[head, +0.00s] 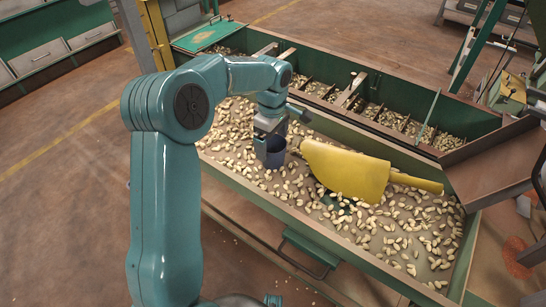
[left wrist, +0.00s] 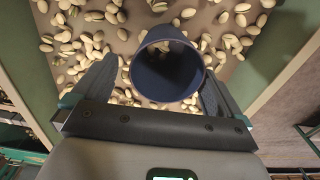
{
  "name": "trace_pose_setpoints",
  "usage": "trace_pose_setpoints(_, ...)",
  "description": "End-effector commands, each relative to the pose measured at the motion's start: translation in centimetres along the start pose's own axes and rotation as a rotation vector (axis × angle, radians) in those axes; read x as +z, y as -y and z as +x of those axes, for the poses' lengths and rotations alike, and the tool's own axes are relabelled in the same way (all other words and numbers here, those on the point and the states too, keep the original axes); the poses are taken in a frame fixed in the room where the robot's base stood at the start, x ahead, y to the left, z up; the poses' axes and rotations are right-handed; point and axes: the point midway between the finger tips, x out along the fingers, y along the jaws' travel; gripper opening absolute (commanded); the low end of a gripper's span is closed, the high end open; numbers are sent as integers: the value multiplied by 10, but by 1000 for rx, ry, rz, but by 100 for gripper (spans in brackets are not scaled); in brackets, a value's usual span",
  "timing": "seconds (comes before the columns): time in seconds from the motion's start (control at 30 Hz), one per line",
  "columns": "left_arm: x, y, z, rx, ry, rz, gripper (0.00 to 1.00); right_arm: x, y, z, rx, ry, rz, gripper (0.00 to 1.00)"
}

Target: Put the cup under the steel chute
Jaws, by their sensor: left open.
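A dark blue cup (head: 276,150) stands among the nuts in the long green-walled hopper, towards its left part. It also shows in the left wrist view (left wrist: 165,70), between my two fingers. My left gripper (head: 268,142) is open around the cup; in the left wrist view there is a gap on the left finger's side, and the right finger is close to the cup. The gripper partly hides the cup in the head view. I cannot pick out the steel chute for sure. My right gripper is not in view.
A large yellow scoop (head: 345,171) lies on the nuts right of the cup. The hopper's green front wall (head: 262,205) and a divided trough of nuts behind bound the space. A sloping brown tray (head: 492,163) stands at the right end.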

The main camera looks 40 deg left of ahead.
Motion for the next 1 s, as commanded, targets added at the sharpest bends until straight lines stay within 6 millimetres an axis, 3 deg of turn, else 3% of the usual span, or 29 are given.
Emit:
trace_pose_setpoints(0.4,7,6,53,-1,1,-1,100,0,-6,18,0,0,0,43)
trace_pose_setpoints(0.67,7,6,55,1,1,-1,100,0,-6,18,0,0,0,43)
trace_pose_setpoints(0.83,7,6,55,1,1,-1,49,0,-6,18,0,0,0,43)
trace_pose_setpoints(0.97,7,6,54,1,1,-1,48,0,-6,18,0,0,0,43)
trace_pose_setpoints(1.0,7,6,54,1,1,-1,44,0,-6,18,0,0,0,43)
